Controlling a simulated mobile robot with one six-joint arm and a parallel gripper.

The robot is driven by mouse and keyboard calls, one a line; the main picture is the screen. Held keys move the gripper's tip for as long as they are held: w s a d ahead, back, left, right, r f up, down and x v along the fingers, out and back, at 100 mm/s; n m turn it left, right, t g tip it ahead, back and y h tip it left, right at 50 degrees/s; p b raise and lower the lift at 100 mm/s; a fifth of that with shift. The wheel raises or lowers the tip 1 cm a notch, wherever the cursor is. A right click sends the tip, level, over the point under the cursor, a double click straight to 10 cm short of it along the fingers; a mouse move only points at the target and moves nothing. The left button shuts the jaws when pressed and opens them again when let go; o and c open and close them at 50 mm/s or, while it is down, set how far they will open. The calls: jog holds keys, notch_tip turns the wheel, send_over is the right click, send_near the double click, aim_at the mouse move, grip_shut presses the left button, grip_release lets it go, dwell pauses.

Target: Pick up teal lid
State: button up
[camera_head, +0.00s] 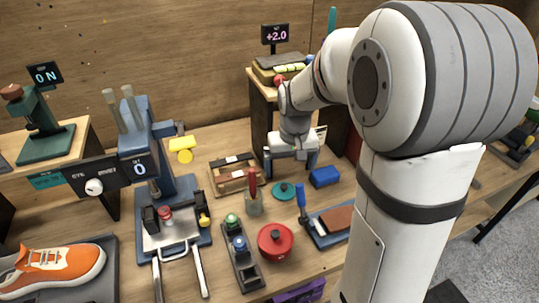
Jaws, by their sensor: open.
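The teal lid (284,191) is a small flat disc with a dark knob in its middle. It lies on the wooden bench, left of a blue block (324,177) and right of a cup (254,205) with a red-handled tool in it. My gripper (290,167) is open with its two fingers spread and pointing down. It appears a little above and behind the lid in the picture, with nothing seen between the fingers. I cannot tell its exact height over the bench.
A red round pot (276,240) stands in front of the lid. A wooden rack (236,175) is to the left, and a blue press (183,205) stands farther left. A tray (321,238) with a brown block is at the right. A raised shelf (262,88) stands behind my gripper.

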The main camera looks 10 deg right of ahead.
send_over(285, 187)
jog(key=shift+g, duration=0.4)
jog(key=f, duration=0.4)
jog(key=a+f, duration=0.1)
jog(key=f, duration=0.1)
jog(key=shift+f, duration=0.35)
jog(key=shift+w+f, duration=0.2)
jog(key=shift+f, duration=0.1)
jog(key=f, duration=0.5)
jog(key=d+f+p, duration=0.1)
jog(key=f, duration=0.1)
jog(key=shift+s+f, duration=0.15)
jog(key=shift+f, duration=0.2)
jog(key=shift+c, duration=0.2)
jog(key=c, duration=1)
